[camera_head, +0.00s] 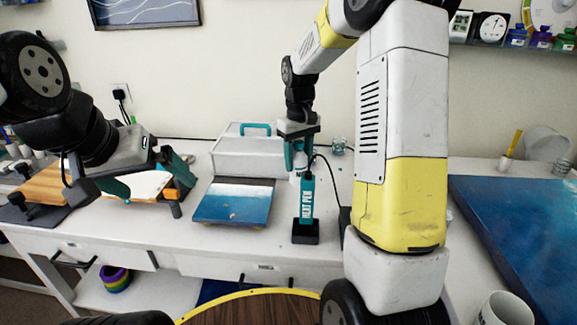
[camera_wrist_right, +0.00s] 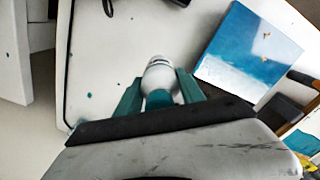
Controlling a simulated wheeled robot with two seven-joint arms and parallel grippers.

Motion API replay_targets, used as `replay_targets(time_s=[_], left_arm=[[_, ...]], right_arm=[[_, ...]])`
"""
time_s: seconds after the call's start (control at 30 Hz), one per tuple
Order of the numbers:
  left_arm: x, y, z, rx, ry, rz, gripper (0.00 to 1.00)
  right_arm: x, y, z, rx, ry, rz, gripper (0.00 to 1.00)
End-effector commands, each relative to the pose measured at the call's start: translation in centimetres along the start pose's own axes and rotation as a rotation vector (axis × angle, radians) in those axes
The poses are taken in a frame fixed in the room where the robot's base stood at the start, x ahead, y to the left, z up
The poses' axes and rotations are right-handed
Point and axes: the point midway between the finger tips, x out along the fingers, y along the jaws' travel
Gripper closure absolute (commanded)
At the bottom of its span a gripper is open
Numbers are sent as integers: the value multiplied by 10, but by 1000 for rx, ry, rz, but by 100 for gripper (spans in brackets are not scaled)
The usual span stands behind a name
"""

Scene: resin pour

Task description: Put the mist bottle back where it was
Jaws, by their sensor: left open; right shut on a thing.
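The mist bottle shows in the right wrist view as a white rounded body (camera_wrist_right: 160,74) between the teal fingers. My right gripper (camera_wrist_right: 158,92) is shut on it. In the head view my right gripper (camera_head: 298,160) points down behind the heat pen, near the white case, and the bottle is mostly hidden there. I cannot tell whether the bottle touches the bench. My left gripper (camera_head: 148,181) is open and empty, at the left over the boards on the bench.
The teal heat pen (camera_head: 307,200) stands in a black holder close in front of my right gripper. A white case (camera_head: 240,158) with a teal handle and a blue-and-white painted panel (camera_head: 233,203) are to its left. A large blue panel (camera_head: 520,235) lies at the right.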

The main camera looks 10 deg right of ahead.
Motion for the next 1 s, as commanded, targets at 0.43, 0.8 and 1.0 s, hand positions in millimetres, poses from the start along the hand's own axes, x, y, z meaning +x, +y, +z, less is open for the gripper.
replay_targets(time_s=[0.43,0.8,1.0], left_arm=[[0,0,0,0,0,0,0],[0,0,0,0,0,0,0],[0,0,0,0,0,0,0]], right_arm=[[-41,68,39,323,-2,0,100],[0,97,62,492,-7,-4,100],[22,98,62,491,-4,-2,100]])
